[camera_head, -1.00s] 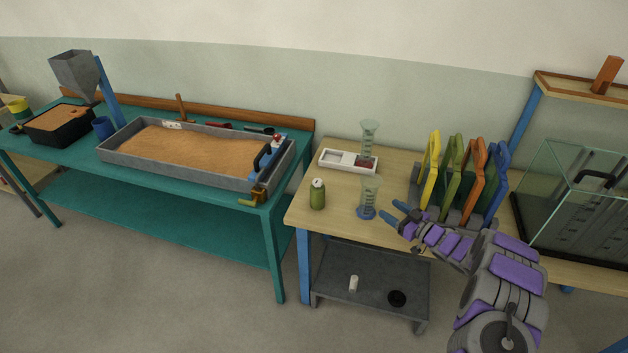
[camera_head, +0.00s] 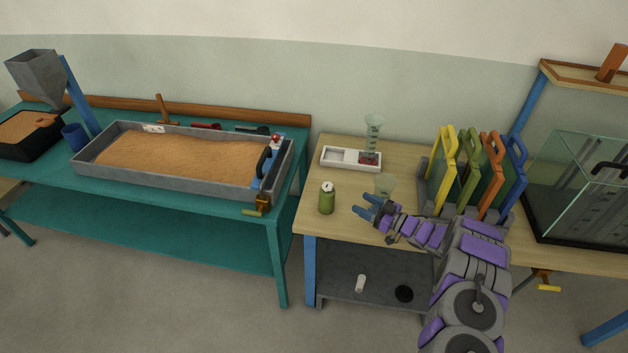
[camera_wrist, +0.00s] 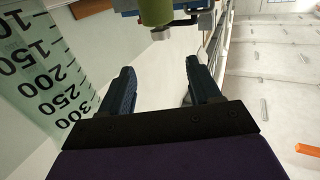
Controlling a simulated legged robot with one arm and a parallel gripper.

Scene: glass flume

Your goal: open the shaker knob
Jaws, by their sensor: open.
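My gripper (camera_head: 369,207) is open and empty above the light wood table. In the wrist view its two dark blue fingers (camera_wrist: 160,72) stand apart with nothing between them. A green can with a pale top (camera_head: 327,200) stands upright to the left of the fingertips, apart from them. A green cylinder, which looks like this can, shows at the top edge of the wrist view (camera_wrist: 156,11). The sand tray (camera_head: 113,174) has a blue end plate with a red knob (camera_head: 276,139) and a brass fitting (camera_head: 262,204). I cannot tell which part is the shaker knob.
A clear graduated cylinder (camera_wrist: 40,78) is close on the left of the wrist view. Another (camera_head: 374,130) stands by a white tray (camera_head: 338,158). Coloured upright frames (camera_head: 442,170) stand right of my gripper. The table's front left is clear.

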